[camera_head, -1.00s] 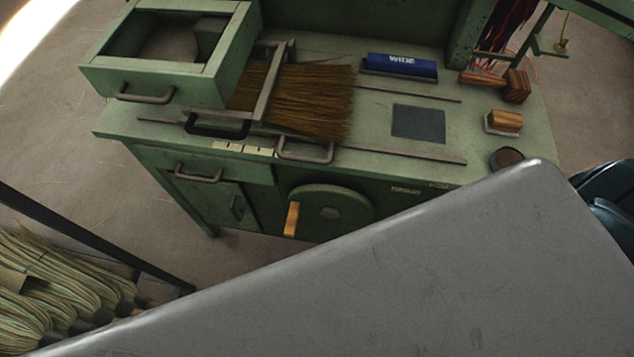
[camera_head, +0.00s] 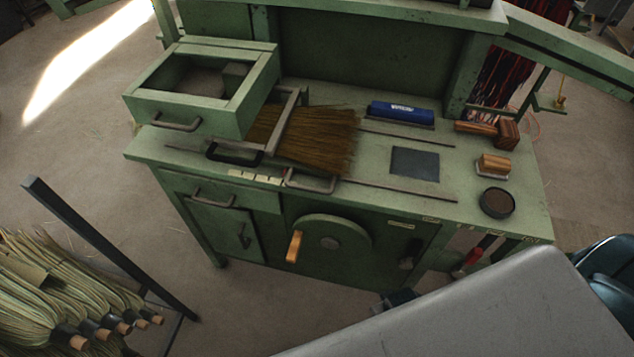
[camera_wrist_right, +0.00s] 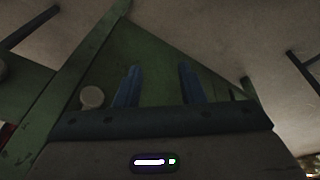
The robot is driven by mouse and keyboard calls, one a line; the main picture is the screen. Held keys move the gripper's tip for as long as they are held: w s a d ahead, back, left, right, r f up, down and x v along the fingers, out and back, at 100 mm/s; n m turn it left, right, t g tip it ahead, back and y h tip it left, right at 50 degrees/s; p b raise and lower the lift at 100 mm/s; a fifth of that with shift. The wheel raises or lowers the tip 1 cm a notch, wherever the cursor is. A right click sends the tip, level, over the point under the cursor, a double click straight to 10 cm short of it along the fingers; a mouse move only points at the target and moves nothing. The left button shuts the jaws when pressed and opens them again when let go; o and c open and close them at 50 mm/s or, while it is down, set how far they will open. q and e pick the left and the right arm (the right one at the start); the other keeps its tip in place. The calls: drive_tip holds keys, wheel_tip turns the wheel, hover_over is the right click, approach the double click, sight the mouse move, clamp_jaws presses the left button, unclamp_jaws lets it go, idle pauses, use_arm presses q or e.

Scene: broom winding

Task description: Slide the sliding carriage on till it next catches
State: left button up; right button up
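On the green bench, a grey metal crossbar frame (camera_head: 283,130) with a black handle (camera_head: 233,154) stands across the brown broom bristles (camera_head: 325,138); I take it to be the sliding carriage. It sits near the left end of two thin rails (camera_head: 390,188), beside an open-topped green box (camera_head: 205,119). In the right wrist view, my right gripper (camera_wrist_right: 159,68) has its two blue fingers apart with nothing between them, facing a dark green panel. It is clear of the carriage. My left gripper is not in view.
A blue block (camera_head: 401,113), a dark plate (camera_head: 415,163), a wooden mallet (camera_head: 507,134), a wood-topped block (camera_head: 493,164) and a round dark tin (camera_head: 497,202) lie on the bench. A wheel with a wooden crank handle (camera_head: 294,246) is on its front. A broom rack (camera_head: 100,240) stands left.

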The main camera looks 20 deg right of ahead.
drive_tip(key=w+a+r+n+t+p, duration=0.1)
drive_tip(key=w+a+r+p, duration=0.15)
drive_tip(key=r, duration=1.05)
drive_tip(key=w+a+r+n+p, duration=0.1)
drive_tip(key=w+r, duration=0.3)
drive_tip(key=r, duration=0.9)
drive_tip(key=n+y+p, duration=0.1)
drive_tip(key=n+y, duration=0.3)
drive_tip(key=n, duration=0.5)
approach(314, 188)
drive_tip(key=shift+t, duration=0.3)
drive_tip(key=p+x, duration=0.1)
drive_tip(key=x, duration=0.1)
drive_tip(key=p+x, duration=0.1)
drive_tip(key=x, duration=0.2)
drive_tip(key=p+x, duration=0.1)
drive_tip(key=x, duration=0.2)
drive_tip(key=shift+s+f, duration=0.15)
drive_tip(key=shift+s, duration=0.15)
drive_tip(key=shift+c, duration=0.5)
clamp_jaws()
